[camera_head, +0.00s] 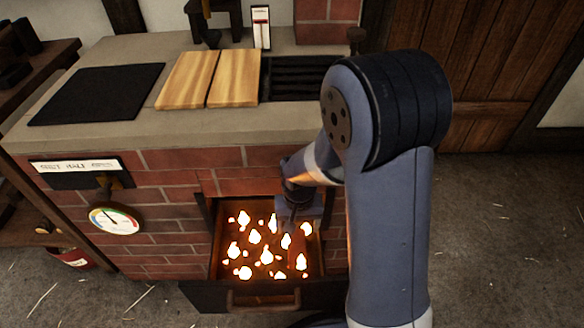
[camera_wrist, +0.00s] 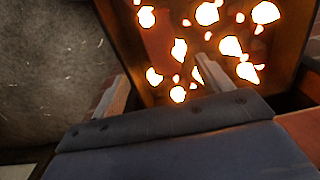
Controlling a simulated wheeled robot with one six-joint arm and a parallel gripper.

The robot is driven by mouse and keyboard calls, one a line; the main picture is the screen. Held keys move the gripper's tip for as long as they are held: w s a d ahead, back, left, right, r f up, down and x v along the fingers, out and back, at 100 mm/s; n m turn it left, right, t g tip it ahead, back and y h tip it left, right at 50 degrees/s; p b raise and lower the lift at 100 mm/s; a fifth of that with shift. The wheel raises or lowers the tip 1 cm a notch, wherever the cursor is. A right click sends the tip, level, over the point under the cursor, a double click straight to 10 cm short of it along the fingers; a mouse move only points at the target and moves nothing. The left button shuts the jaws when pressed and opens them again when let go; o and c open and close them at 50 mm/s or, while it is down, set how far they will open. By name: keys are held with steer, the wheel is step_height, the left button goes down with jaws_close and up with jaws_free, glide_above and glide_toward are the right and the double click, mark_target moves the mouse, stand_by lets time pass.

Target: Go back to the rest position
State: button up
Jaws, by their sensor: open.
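My gripper (camera_head: 299,222) hangs at the right part of the open fire drawer, over the glowing coals, partly hidden by my arm in the head view. In the wrist view my gripper (camera_wrist: 162,84) shows its two fingers apart, with nothing between them. The drawer (camera_head: 213,250) is pulled out of the brick front and holds several bright coals (camera_head: 255,237). The coals also show beyond the fingers in the wrist view (camera_wrist: 230,46). My arm bends down from the right side of the head view.
A brick hearth has a stone top (camera_head: 130,125) with a black plate (camera_head: 98,94), two wooden boards (camera_head: 187,79) and a dark grate (camera_head: 300,77). A dial gauge (camera_head: 115,220) is on the brick front. A shelf with a red canister (camera_head: 72,258) stands left. Floor at right is clear.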

mark_target(297, 247)
step_height(297, 247, down, 12)
steer(key=b, duration=0.4)
steer(key=shift+f, duration=0.25)
step_height(297, 247, up, 3)
steer(key=shift+f+p, duration=0.1)
steer(key=shift+p, duration=0.65)
steer(key=shift+r, duration=0.65)
steer(key=shift+f, duration=0.1)
